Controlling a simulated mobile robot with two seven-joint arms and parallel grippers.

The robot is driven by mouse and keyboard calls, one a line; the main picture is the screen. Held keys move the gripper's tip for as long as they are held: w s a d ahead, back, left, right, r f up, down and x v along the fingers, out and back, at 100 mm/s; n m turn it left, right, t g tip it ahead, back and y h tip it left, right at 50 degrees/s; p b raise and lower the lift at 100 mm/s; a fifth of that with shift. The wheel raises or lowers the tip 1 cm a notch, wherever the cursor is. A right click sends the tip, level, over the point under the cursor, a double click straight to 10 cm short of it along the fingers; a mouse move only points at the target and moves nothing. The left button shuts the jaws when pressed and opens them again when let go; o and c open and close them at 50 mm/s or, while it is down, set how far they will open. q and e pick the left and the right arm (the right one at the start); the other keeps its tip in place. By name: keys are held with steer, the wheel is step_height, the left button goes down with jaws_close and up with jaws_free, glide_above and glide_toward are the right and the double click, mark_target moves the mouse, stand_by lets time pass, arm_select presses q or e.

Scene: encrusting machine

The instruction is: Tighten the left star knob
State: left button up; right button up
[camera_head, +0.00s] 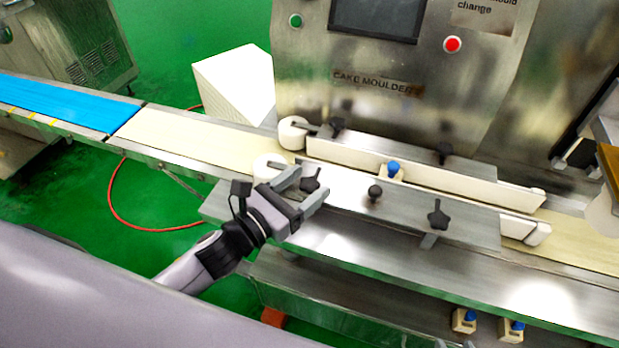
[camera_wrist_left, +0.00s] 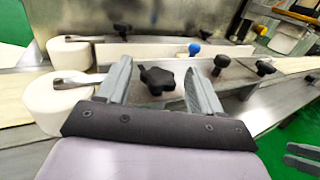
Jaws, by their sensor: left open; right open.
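The left star knob, black with several lobes, stands on the near guide plate; in the head view (camera_head: 311,180) it shows between the fingers of my left gripper (camera_head: 307,184). In the left wrist view the knob (camera_wrist_left: 157,80) lies between the two open grey fingers (camera_wrist_left: 160,78), with visible gaps on both sides. No grip on it shows. A second black star knob (camera_head: 437,216) stands further right on the same plate.
A round black knob (camera_head: 375,192) stands between the star knobs. A blue-topped part (camera_head: 393,169) sits between the white guide rails (camera_head: 430,178). White rollers (camera_head: 293,133) stand at the rails' left end. The cake moulder's steel body (camera_head: 400,110) rises behind the cream belt (camera_head: 195,141).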

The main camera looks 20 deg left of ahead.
arm_select(q)
steer(key=shift+x, duration=0.8)
steer(key=shift+c, duration=0.3)
steer(key=c, duration=0.9)
